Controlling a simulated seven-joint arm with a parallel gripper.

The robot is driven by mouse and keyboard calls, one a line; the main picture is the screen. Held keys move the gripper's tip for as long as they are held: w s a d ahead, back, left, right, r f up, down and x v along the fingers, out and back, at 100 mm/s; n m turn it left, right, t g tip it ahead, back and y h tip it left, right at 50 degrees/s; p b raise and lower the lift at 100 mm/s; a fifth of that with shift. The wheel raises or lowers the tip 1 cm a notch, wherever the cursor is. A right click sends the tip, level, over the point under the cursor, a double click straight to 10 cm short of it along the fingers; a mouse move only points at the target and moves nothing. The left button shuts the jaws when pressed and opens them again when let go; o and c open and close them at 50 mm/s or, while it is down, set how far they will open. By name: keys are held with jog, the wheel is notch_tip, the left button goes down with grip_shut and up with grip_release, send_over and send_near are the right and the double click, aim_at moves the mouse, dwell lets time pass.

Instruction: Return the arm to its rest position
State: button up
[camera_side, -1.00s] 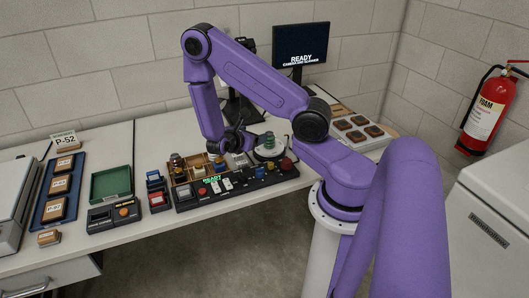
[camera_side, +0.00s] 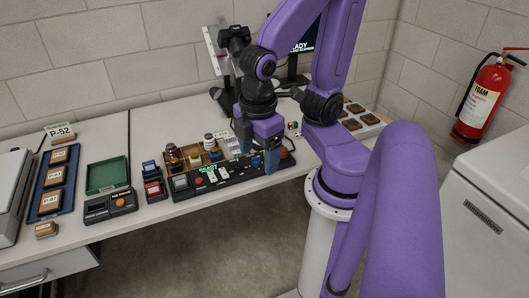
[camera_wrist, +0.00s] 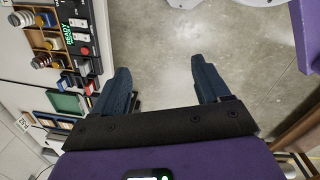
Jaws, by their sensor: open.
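My gripper (camera_side: 258,152) hangs fingers-down over the right part of the black control panel (camera_side: 205,181), near the bench's front edge. Its two blue fingers stand apart, with nothing between them. In the wrist view my gripper (camera_wrist: 162,72) shows bare floor between its open fingers. My arm is folded up above the gripper, its elbow going out of the top of the side view. The gripper hides part of the panel's right end and what stands behind it.
A wooden compartment tray (camera_side: 190,153) with small jars stands behind the panel. Left are a green tray (camera_side: 107,173), a blue tray (camera_side: 57,180) and a P-52 sign (camera_side: 60,132). A camera on a stand (camera_side: 235,40) and a monitor (camera_side: 303,35) stand behind. Open floor (camera_side: 225,235) lies in front.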

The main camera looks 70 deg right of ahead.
jog(key=shift+s+a+r+y, duration=0.25)
jog(key=shift+s+a, duration=0.05)
jog(key=shift+s, duration=0.2)
jog(key=shift+s+a+r+y, duration=0.2)
jog(key=shift+s+a+y, duration=0.1)
jog(key=shift+s, duration=0.15)
